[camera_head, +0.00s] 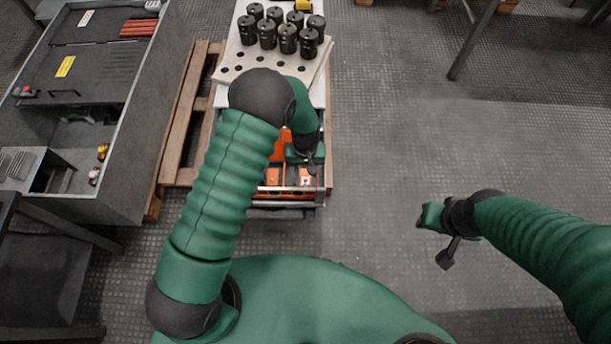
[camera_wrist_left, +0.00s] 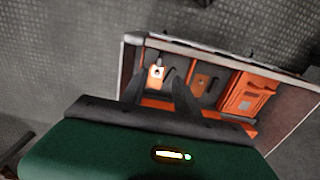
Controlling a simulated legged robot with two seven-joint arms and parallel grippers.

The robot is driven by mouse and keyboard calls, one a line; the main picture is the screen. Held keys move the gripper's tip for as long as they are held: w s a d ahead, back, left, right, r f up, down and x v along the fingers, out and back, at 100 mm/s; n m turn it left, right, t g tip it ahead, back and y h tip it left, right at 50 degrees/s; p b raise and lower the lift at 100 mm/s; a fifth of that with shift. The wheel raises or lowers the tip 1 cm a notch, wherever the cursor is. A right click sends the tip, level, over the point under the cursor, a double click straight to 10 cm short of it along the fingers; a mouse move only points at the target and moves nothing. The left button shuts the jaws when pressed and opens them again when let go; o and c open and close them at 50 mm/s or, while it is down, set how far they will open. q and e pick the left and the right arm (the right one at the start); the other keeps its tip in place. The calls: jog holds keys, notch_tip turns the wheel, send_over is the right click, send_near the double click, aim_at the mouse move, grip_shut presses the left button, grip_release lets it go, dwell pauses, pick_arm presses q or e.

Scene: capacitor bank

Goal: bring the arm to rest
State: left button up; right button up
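My left arm (camera_head: 212,190), green and ribbed, reaches forward from the left. My left gripper (camera_head: 310,166) points down over a tray with orange parts (camera_head: 272,177). My right arm (camera_head: 545,235) is bent at the right, and my right gripper (camera_head: 446,256) hangs over bare floor. Its finger opening does not show clearly.
Several black cylinders (camera_head: 268,34) stand in a pale holed board (camera_head: 285,68) beyond the tray. A wooden pallet (camera_head: 184,115) lies beside it. A grey cabinet (camera_head: 128,150) fills the left. The floor (camera_head: 400,150) to the right is clear.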

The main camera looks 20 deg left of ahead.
pick_arm(q)
jog(key=s+a+r+m+t+p, duration=0.1)
jog(key=s+r, duration=0.2)
jog(key=r, duration=0.5)
jog(key=s+a+r, duration=0.2)
jog(key=r, duration=0.6)
jog(key=s+a+r+m+t, duration=0.2)
jog(key=s+r, duration=0.4)
jog(key=s, duration=0.3)
notch_tip(320, 180, up, 24)
jog(key=p, duration=2.3)
jog(key=shift+s+a+p, duration=0.15)
jog(key=shift+s+p, duration=0.2)
jog(key=shift+s, duration=0.1)
jog(key=shift+s+a+r, duration=0.1)
jog(key=shift+r, duration=0.05)
